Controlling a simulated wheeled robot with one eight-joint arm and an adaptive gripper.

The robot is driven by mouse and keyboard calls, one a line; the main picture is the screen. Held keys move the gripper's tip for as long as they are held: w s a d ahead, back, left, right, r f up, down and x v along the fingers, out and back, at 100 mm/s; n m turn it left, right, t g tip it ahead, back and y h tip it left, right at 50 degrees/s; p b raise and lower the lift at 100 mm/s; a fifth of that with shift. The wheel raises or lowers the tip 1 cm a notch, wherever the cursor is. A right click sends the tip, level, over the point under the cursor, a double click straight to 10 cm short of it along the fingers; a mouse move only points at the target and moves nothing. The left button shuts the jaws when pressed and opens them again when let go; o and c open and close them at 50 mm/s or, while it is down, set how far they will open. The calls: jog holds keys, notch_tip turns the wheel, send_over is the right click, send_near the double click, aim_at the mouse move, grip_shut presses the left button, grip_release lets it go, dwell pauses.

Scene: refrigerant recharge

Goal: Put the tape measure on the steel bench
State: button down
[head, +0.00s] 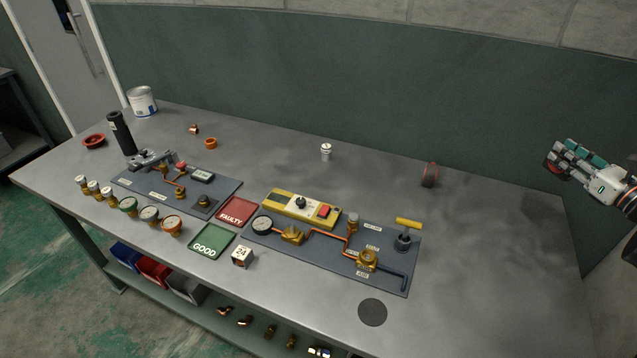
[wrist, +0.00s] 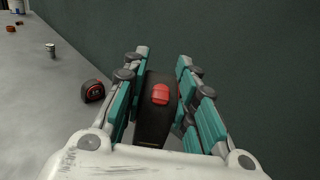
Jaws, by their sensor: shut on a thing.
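My gripper (head: 553,163) is in the air over the right end of the steel bench (head: 480,240), near the back wall. In the wrist view its teal-padded fingers (wrist: 160,85) are closed on both sides of the tape measure (wrist: 155,118), a black body with a red button on top. In the head view the fingers mostly hide it; a dark and red bit shows at their tips. A soft shadow lies on the bench below. The held tape measure is apart from the bench top.
A round black-and-red thing (wrist: 93,91) stands on the bench left of my gripper; it shows edge-on in the head view (head: 429,175). A small white-topped fitting (head: 326,152) stands farther left. A gauge panel (head: 385,282) and dark disc (head: 372,312) are nearer. The bench's right end is clear.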

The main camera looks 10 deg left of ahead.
jog(key=s+d, duration=0.3)
jog(key=shift+y, duration=0.3)
notch_tip(320, 180, down, 20)
jog(key=b, duration=0.6)
jog(key=shift+w+d+r+b, duration=0.1)
jog(key=shift+b, duration=0.3)
jog(key=shift+f, duration=0.2)
jog(key=c, duration=1.3)
grip_release()
jog(key=shift+r, duration=0.15)
jog(key=shift+d+r, duration=0.1)
jog(key=p+v, duration=0.3)
jog(key=v, duration=0.9)
